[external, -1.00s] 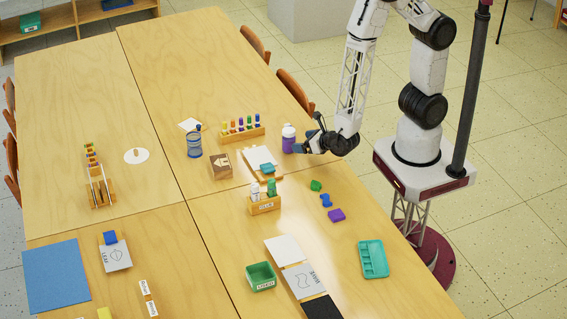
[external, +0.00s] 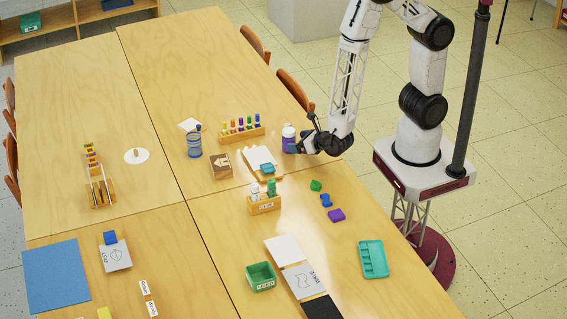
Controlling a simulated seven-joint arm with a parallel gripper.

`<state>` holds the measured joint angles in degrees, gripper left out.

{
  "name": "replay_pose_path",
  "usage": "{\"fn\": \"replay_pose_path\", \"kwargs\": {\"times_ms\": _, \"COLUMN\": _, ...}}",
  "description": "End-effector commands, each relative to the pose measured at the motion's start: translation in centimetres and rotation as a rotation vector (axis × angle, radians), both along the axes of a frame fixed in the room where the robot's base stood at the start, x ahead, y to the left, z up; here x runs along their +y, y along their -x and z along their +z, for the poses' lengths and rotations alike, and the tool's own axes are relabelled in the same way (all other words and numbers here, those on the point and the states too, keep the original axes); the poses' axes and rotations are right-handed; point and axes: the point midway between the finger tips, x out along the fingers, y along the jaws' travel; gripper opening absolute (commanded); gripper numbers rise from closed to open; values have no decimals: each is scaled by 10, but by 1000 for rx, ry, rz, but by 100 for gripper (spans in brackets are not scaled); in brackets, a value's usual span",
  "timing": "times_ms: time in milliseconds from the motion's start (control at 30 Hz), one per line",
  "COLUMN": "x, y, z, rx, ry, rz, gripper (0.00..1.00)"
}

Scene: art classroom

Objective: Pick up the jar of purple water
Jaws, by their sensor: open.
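The jar of purple water (external: 288,139) stands upright on the table, with a white top and a purple body. My gripper (external: 301,145) is low at the table's right side, directly to the right of the jar. Its dark fingers point left toward the jar and overlap its right edge in the picture. The fingers are open. I cannot tell whether they touch the jar or reach around it.
A wooden rack of coloured tubes (external: 242,131) stands left of the jar. A blue jar (external: 194,145), a wooden box (external: 221,165) and a white board with a teal piece (external: 254,157) are nearby. Green, blue and purple pieces (external: 336,215) lie in front.

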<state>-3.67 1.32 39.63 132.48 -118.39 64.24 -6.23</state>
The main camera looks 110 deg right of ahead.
Motion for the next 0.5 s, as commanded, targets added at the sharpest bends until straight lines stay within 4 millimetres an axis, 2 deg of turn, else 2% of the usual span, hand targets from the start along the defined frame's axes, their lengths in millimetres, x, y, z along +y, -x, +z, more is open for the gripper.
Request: {"fn": "replay_pose_path", "kwargs": {"times_ms": 500, "x": -7, "y": -4, "z": -5, "rx": 1, "ry": 0, "rz": -2, "gripper": 91}}
